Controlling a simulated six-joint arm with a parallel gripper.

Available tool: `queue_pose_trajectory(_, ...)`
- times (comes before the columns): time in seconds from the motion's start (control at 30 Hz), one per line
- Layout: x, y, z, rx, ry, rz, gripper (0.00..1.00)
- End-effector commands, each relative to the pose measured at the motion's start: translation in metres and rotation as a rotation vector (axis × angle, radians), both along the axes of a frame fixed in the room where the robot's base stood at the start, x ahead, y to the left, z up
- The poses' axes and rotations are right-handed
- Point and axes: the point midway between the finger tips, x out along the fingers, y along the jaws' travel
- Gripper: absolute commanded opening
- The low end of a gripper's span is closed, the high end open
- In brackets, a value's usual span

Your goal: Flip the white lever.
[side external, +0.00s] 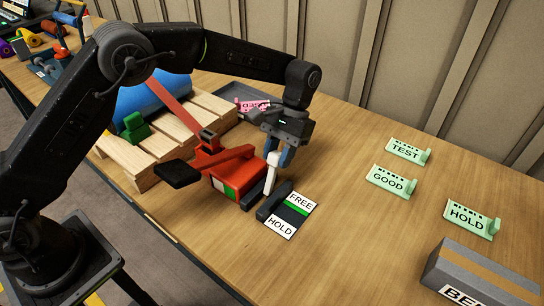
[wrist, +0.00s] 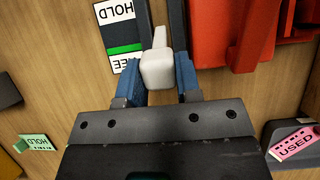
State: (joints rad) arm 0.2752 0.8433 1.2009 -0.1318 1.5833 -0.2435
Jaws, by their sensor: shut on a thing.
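The white lever (side external: 271,172) stands up from a dark base (side external: 273,199) beside a label plate reading FREE and HOLD (side external: 290,213) with a green stripe. In the wrist view the lever's blocky white head (wrist: 157,69) lies between the two blue fingers. My gripper (side external: 281,158) is shut on the lever's upper end. It also shows in the wrist view (wrist: 160,78). The lever leans slightly; its exact tilt toward FREE or HOLD is hard to tell.
A red press body (side external: 225,180) with red arms and a black pad stands just left of the lever. A wooden pallet (side external: 140,168) carries a blue roll (side external: 155,97). Green TEST, GOOD and HOLD tags (side external: 391,180) and a grey box (side external: 480,275) are at right.

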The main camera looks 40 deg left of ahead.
Motion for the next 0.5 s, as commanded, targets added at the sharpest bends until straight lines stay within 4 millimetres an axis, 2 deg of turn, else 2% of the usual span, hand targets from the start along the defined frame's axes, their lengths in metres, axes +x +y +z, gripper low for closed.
queue_pose_trajectory(0.13,0.0097,0.0005,-0.0043,0.0,-0.016,0.001,0.0)
queue_pose_trajectory(0.5,0.0149,0.0008,-0.0077,0.0,-0.014,0.001,0.0)
